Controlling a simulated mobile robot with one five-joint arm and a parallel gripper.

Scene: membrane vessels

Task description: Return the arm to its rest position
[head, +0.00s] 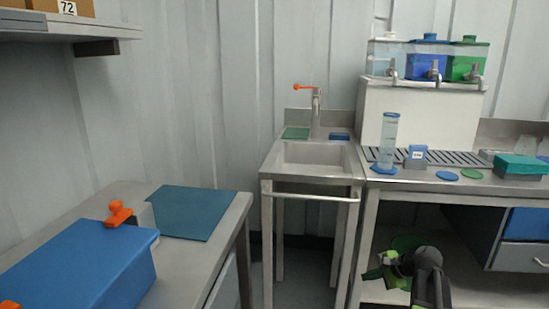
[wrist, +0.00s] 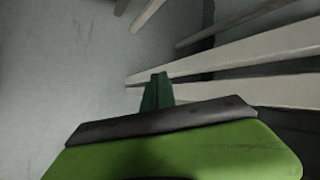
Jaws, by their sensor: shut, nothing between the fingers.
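My gripper (head: 372,274) shows low at the right of the head view, in front of the steel counter's lower shelf and below its worktop. My dark arm rises beside it from the bottom edge. In the wrist view my gripper (wrist: 158,80) is seen from behind its green body, with the dark green fingers together and nothing between them. Beyond the fingers are the floor and pale frame bars.
A steel sink (head: 315,153) stands in the middle. The counter at right holds a clear cylinder (head: 388,142), a teal-lidded box (head: 522,166) and coloured tanks (head: 427,62) on a raised stand. At left, a bench carries a blue box (head: 80,265) and a teal mat (head: 190,212).

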